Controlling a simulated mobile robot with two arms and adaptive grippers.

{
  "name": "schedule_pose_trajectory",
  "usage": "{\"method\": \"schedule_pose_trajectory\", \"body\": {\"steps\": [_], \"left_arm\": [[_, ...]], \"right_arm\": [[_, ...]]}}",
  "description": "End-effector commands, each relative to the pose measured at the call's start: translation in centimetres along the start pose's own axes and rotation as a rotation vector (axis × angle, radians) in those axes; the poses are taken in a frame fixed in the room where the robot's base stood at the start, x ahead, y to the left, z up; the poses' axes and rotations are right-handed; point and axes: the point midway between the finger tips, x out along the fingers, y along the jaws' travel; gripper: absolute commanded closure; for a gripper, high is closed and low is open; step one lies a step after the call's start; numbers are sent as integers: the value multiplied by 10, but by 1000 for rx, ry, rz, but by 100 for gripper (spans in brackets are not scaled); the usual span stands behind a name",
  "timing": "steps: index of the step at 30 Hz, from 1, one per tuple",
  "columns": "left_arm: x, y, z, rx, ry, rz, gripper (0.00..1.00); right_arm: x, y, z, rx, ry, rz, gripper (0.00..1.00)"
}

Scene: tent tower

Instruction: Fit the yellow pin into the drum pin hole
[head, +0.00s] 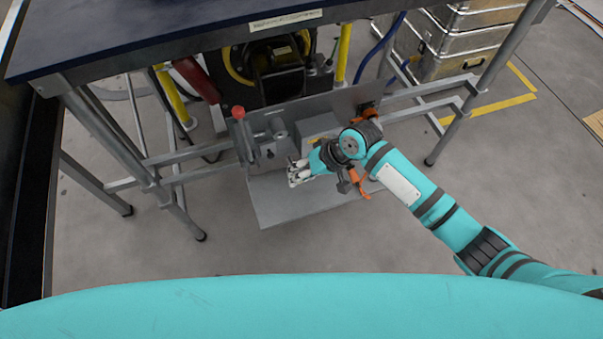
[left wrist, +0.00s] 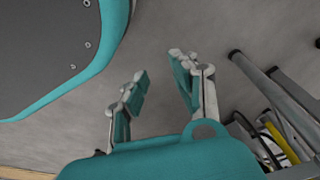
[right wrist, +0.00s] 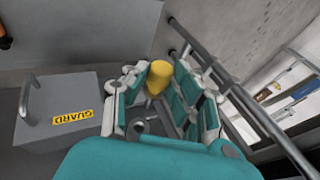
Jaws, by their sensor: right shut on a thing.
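The yellow pin (right wrist: 158,76) shows in the right wrist view as a yellow cylinder between the fingers of my right gripper (right wrist: 155,88), which is shut on it. In the head view, this gripper (head: 298,174) is above the grey metal plate (head: 285,206) under the bench; the pin cannot be made out there. A grey ring-like part (right wrist: 141,126) shows below the fingers in the right wrist view. I cannot tell whether it is the drum pin hole. My left gripper (left wrist: 158,76) is open and empty above bare floor in the left wrist view, and is out of the head view.
A grey box marked GUARD (right wrist: 70,110) with a handle stands beside the right gripper. A red-topped lever (head: 239,114) stands to its left in the head view. Metal cases (head: 450,45) stand behind right.

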Motion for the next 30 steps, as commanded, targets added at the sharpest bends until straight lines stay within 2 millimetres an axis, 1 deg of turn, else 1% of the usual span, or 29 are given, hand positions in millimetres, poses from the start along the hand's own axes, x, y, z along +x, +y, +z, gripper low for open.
{"method": "schedule_pose_trajectory", "body": {"steps": [4,10,12,15,30], "left_arm": [[1,0,4,1,-4,0,73],[14,2,22,3,-19,2,73],[17,2,24,3,-17,2,73],[12,1,13,2,-7,2,73],[-21,-2,-24,-4,17,-2,73]], "right_arm": [[-1,0,0,1,0,0,100],[-2,-1,0,-1,3,-2,100],[0,0,-2,-2,4,-2,100],[4,1,-11,-2,5,-2,100],[12,1,-45,-2,5,-1,100]]}}
